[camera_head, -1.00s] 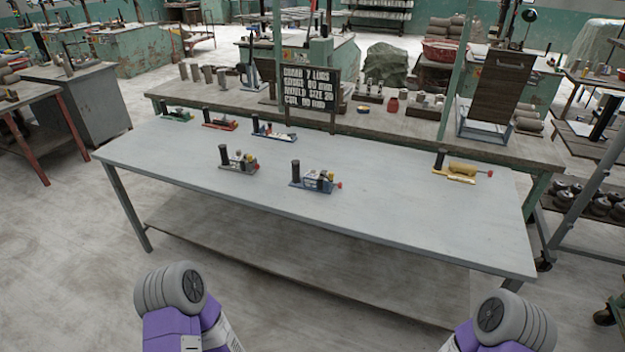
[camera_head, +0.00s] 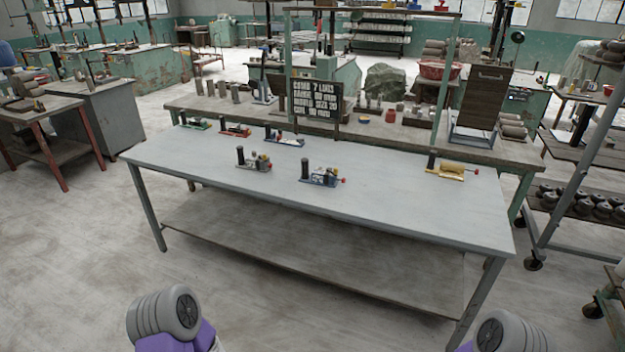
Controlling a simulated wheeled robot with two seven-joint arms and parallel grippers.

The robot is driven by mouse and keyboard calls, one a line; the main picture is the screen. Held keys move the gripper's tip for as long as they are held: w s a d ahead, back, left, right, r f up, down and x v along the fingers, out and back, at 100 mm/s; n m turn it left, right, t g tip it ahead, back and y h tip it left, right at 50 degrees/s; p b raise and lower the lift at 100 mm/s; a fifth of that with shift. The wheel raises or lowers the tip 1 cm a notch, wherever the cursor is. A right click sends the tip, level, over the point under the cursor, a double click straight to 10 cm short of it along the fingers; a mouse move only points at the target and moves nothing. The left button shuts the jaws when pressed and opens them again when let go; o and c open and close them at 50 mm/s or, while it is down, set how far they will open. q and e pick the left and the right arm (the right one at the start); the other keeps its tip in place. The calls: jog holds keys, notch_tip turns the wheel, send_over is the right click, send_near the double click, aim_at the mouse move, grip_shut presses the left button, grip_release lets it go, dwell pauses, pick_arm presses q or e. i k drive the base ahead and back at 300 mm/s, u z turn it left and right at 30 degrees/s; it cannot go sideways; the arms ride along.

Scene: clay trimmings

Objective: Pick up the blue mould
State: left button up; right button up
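Several small moulds with black upright handles stand on a grey table. One with a blue base (camera_head: 320,177) and a red knob is near the middle front. Another with a blue and white base (camera_head: 285,138) is farther back, left of the sign. A grey mould (camera_head: 254,163) stands left of the front blue one. A green mould (camera_head: 194,124), a red-orange mould (camera_head: 236,131) and a yellow mould (camera_head: 446,172) are also on the table. Only purple and grey links of my arms show at the bottom edge. Neither gripper is in view.
The grey table (camera_head: 400,205) has bare room at its front and right. A black lettered sign (camera_head: 317,99) stands at its back edge, before a long workbench (camera_head: 390,131). A wheeled rack (camera_head: 570,240) is at the right. Open floor lies in front.

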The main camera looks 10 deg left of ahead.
aim_at(319, 176)
jog(key=u, duration=0.7)
jog(key=i, duration=2.25)
jog(key=z, duration=0.75)
